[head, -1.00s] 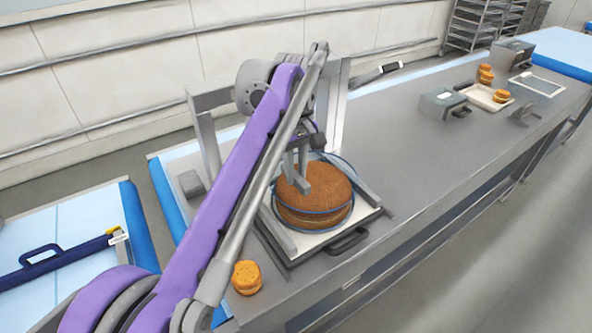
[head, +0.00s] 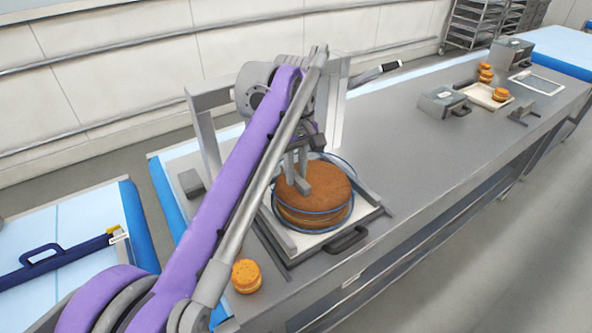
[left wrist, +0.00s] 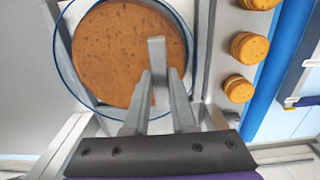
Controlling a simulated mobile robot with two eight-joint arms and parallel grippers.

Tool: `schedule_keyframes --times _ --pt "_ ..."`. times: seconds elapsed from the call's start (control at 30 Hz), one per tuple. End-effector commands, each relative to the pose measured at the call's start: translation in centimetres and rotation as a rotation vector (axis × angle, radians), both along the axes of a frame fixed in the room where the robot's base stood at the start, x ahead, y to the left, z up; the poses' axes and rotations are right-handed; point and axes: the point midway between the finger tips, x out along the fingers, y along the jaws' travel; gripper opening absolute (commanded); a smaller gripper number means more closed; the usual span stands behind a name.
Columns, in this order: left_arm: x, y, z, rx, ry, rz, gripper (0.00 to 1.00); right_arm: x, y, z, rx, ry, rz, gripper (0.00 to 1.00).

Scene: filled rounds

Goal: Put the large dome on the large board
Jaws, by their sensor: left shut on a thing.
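The large dome is a clear cover with a blue rim (head: 318,212), around a thick brown round cake (head: 318,188). The rim also shows in the left wrist view (left wrist: 61,68). The large board (head: 308,241) is a pale sheet in a grey frame under the cake. My left gripper (head: 299,172) is above the cake, shut on a grey piece at the dome's top, with its fingers also in the left wrist view (left wrist: 160,85). I cannot tell whether the rim touches the board. My right gripper is out of view.
A small orange filled round (head: 246,276) stands at the counter's near left. A grey upright frame (head: 204,135) rises behind the board. A tray (head: 485,97) with small rounds and grey boxes (head: 443,101) stands farther right. The counter (head: 410,150) between is clear.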

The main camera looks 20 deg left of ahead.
Motion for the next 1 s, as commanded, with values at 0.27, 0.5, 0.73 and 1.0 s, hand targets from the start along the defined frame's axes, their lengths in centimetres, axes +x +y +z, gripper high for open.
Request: schedule_keyframes --times 0.27,0.5,0.73,1.0 --pt "0.0 0.0 -0.25 0.0 0.0 0.0 0.35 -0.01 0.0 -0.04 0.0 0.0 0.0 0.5" --pt "0.0 0.0 -0.25 0.0 0.0 0.0 0.59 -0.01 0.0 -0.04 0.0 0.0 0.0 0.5" --pt "0.01 0.01 -0.26 0.0 0.0 0.0 0.81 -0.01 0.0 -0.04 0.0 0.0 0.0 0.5" --pt "0.0 0.0 -0.25 0.0 0.0 0.0 0.89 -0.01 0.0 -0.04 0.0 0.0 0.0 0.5"
